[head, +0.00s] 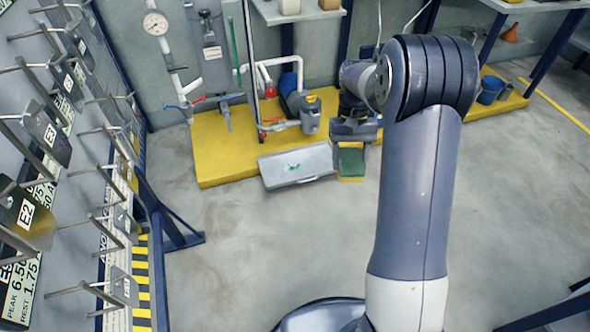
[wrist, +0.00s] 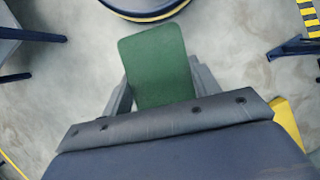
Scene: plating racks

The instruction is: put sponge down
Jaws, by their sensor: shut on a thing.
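The sponge (head: 351,164) is green with a yellow layer along its lower edge in the head view. My gripper (head: 352,146) points down and is shut on it, with the sponge hanging below the jaws. In the wrist view the sponge's green face (wrist: 156,58) sticks out between the two grey fingers of my gripper (wrist: 160,86). The sponge is near the front edge of the yellow platform (head: 225,165), just right of a grey case. I cannot tell whether its bottom touches anything.
The grey flat case (head: 297,167) with a green mark lies tilted at the platform's front edge. A blue pump (head: 300,108) and pipes stand on the platform, with a blue bucket (head: 490,89) to the right. Racks with hooks (head: 60,140) line the left. The floor (head: 270,240) in front is clear.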

